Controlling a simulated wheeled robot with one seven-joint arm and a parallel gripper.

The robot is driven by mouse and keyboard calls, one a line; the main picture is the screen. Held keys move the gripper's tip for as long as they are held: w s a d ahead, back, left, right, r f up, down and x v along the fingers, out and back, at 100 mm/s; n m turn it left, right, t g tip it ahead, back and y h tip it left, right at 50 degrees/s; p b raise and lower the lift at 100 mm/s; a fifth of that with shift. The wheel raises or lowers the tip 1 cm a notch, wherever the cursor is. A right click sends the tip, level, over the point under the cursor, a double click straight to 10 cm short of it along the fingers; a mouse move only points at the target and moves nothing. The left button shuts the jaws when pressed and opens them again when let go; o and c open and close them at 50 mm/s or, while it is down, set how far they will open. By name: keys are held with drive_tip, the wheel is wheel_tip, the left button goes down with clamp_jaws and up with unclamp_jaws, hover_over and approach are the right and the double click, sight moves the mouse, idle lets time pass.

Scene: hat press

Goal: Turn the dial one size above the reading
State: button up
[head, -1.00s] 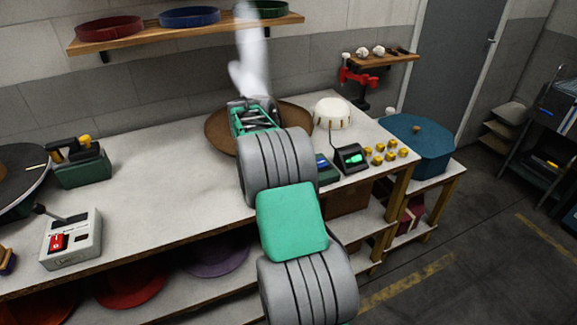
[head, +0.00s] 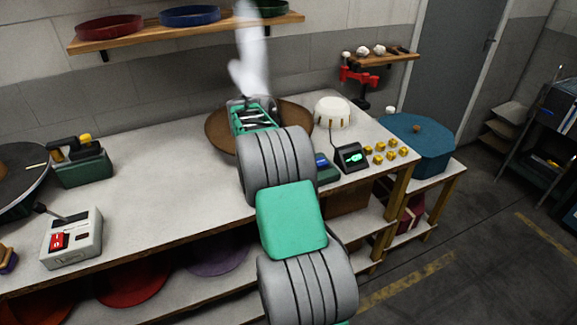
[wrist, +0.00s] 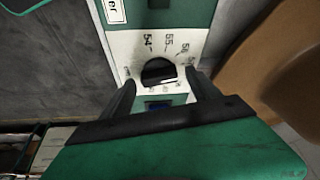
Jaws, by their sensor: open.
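The dial (wrist: 158,70) is a dark round knob on a pale plate with printed sizes around it; 54 and 55 are readable, and the number right of them looks like 56. A light mark shows on the knob's lower right, but I cannot tell exactly which size it meets. My gripper (wrist: 160,80) is open, its two dark fingers either side of the knob's near edge; contact cannot be told. In the head view my arm hides the dial. A small black readout (head: 352,157) with a green screen stands on the bench; its digits are too small to read.
The bench (head: 150,180) has free room left of my arm. A brown hat brim (head: 218,132) lies behind my wrist and a cream domed form (head: 332,113) to its right. A switch box (head: 75,238) stands at front left.

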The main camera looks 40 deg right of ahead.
drive_tip(key=v, duration=0.7)
drive_tip(key=shift+a+r, duration=0.2)
drive_tip(key=shift+r, duration=0.2)
drive_tip(key=s+a+r+n+t, duration=0.2)
drive_tip(key=a+r+n, duration=0.25)
drive_tip(key=a, duration=0.45)
drive_tip(key=s+a+f+n+y, duration=0.2)
drive_tip(key=s+a+n, duration=0.5)
drive_tip(key=a, duration=0.5)
drive_tip(key=s+a+f+n+t+y, duration=0.1)
drive_tip(key=s+a+f+n+y, duration=0.1)
drive_tip(key=s+a+f+n, duration=0.2)
drive_tip(key=s+a+n, duration=0.3)
drive_tip(key=s+a, duration=0.2)
drive_tip(key=a, duration=0.2)
drive_tip(key=shift+s+a+f+t+y, duration=0.15)
drive_tip(key=shift+s+a+t+y, duration=0.15)
drive_tip(key=shift+s+a, duration=0.1)
